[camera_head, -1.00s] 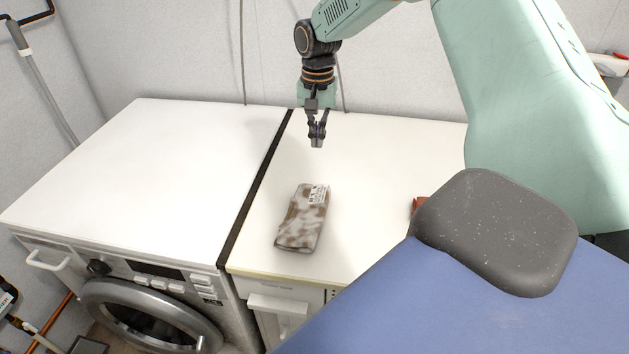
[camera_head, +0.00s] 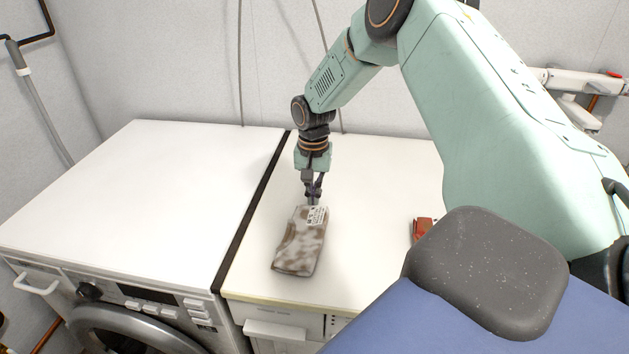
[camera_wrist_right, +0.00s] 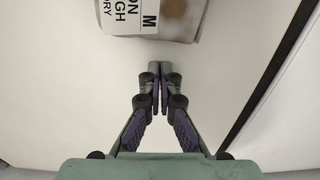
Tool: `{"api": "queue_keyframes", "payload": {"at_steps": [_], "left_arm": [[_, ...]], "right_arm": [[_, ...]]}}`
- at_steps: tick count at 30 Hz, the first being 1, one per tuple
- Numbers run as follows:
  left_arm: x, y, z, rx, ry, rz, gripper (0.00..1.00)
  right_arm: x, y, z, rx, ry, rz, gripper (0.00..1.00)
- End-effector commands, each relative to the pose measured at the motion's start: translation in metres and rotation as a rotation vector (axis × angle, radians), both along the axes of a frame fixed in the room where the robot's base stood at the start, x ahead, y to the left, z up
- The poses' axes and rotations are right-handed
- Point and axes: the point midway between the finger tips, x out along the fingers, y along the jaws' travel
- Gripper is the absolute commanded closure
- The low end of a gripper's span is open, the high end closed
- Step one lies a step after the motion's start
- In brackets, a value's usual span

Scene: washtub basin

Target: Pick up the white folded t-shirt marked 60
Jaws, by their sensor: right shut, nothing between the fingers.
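A folded garment (camera_head: 300,247) with brown and white blotches and a white printed label lies flat on the white top of the right-hand appliance. It looks mottled rather than plain white, and I see no 60 on it. My right gripper (camera_head: 313,199) is shut and empty, pointing down at the garment's far, labelled end. In the right wrist view the shut fingertips (camera_wrist_right: 160,68) are just short of the garment's edge (camera_wrist_right: 170,30), whose label shows a large M. My left gripper is not in view.
A white washing machine (camera_head: 140,190) stands at the left, with a dark gap (camera_head: 250,205) between it and the right-hand appliance top (camera_head: 390,175). A small reddish-brown object (camera_head: 422,229) lies at the right, partly hidden. A wall stands behind; the top around the garment is clear.

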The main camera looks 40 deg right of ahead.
Motion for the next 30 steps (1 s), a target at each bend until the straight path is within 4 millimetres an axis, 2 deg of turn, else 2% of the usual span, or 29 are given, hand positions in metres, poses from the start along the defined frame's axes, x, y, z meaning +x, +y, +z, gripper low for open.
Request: {"api": "queue_keyframes", "payload": {"at_steps": [9, 22, 30], "left_arm": [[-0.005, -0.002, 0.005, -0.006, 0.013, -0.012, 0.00], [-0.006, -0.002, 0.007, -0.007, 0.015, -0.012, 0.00], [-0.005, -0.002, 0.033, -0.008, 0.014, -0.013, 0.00]], "right_arm": [[-0.014, 0.017, 0.001, 0.000, 0.001, 0.001, 1.00], [-0.015, 0.019, 0.001, 0.000, 0.001, 0.000, 1.00], [-0.029, 0.036, 0.005, -0.002, 0.006, 0.003, 1.00]]}}
